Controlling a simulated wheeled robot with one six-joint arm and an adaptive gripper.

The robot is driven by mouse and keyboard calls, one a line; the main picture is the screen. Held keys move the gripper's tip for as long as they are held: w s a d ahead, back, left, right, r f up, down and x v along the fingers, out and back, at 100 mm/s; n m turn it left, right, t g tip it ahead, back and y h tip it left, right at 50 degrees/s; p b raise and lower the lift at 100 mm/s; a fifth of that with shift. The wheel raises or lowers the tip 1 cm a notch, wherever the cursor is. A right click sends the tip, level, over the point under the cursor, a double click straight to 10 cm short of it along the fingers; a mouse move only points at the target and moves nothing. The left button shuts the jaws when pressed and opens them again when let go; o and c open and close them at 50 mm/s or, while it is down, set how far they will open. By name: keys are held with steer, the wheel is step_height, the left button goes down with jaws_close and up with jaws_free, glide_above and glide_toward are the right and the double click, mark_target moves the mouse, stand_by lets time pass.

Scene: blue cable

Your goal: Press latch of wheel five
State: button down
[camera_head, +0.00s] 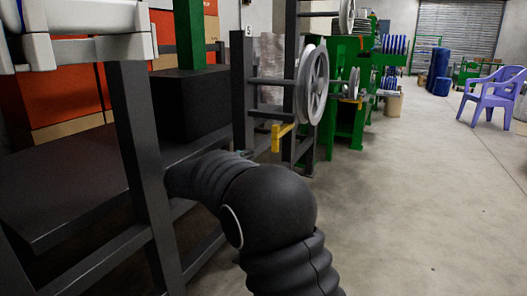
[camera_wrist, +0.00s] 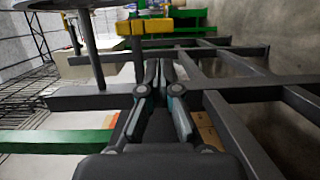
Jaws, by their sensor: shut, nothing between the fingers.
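A grey wheel (camera_head: 315,85) hangs on the dark metal rack, beside a post bearing a small "5" sign (camera_head: 248,31). A yellow latch (camera_head: 283,132) sticks out of the rack below the wheel. In the wrist view a yellow latch (camera_wrist: 145,27) shows at the top, just beyond my fingertips and apart from them. My gripper (camera_wrist: 160,63) is shut and empty, pointing toward the latch among dark rack bars. In the head view my black arm reaches into the rack at the left, and the gripper itself is hidden.
Dark rack bars (camera_wrist: 240,82) run close around my gripper. A dark rack post (camera_head: 145,170) stands at the left in the head view. Green machinery (camera_head: 350,90) stands behind the wheel. A purple chair (camera_head: 490,95) is at the far right, and the floor (camera_head: 430,200) there is clear.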

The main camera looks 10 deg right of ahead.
steer(key=shift+w+a+t, duration=0.3)
steer(key=shift+w+a, duration=0.05)
steer(key=shift+a, duration=0.15)
steer(key=shift+f, duration=0.1)
steer(key=x, duration=1)
steer(key=shift+d, duration=0.1)
